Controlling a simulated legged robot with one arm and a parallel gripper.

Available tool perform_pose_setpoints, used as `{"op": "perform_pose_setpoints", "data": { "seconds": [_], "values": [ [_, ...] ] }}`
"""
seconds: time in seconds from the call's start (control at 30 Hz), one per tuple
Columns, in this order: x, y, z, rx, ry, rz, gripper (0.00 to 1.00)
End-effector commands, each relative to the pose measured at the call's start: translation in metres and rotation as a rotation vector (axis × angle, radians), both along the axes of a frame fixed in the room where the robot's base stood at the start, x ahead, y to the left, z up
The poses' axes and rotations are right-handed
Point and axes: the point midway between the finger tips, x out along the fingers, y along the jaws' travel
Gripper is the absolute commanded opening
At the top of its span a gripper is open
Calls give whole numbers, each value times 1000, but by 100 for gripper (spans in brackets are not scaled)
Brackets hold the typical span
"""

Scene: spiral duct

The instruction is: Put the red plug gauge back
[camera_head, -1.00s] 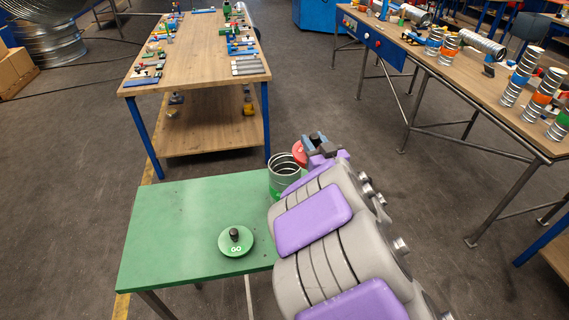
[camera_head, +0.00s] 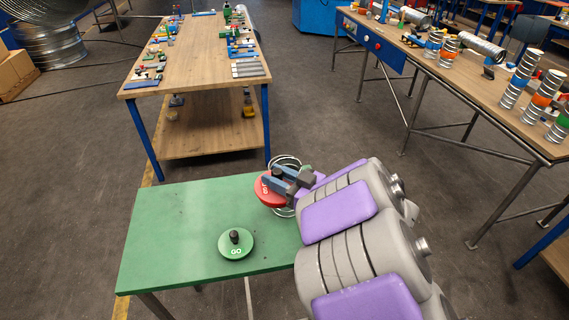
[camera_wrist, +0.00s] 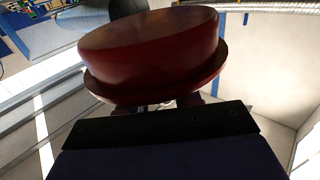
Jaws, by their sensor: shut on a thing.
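The red plug gauge (camera_head: 268,192) is a red disc held in my gripper (camera_head: 290,180), in front of the spiral duct piece as the head camera sees it. In the wrist view the red gauge (camera_wrist: 150,45) fills the upper middle as a stepped disc, close to the jaws. My gripper is shut on it; the exact grip is partly hidden. The green plug gauge (camera_head: 236,243), marked GO, lies on the green table (camera_head: 170,225) with its dark handle up. The metal spiral duct piece (camera_head: 284,161) stands at the table's far right, mostly hidden by the gauge and gripper.
A wooden bench (camera_head: 195,65) with many small tools stands behind. A long bench (camera_head: 480,90) with several banded duct pieces stands at the right. The left part of the green table is clear.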

Motion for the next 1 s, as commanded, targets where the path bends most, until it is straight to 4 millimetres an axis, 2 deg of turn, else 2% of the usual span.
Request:
{"op": "perform_pose_setpoints", "data": {
  "seconds": [0.13, 0.7, 0.83, 1.0],
  "values": [
    [18, -1, -2, 3, -1, 0, 0],
    [118, -5, -12, 3, -1, -2, 0],
    [133, -4, -12, 3, -4, 1, 0],
    [141, -5, -13, 1, -2, -1, 0]
  ]
}}
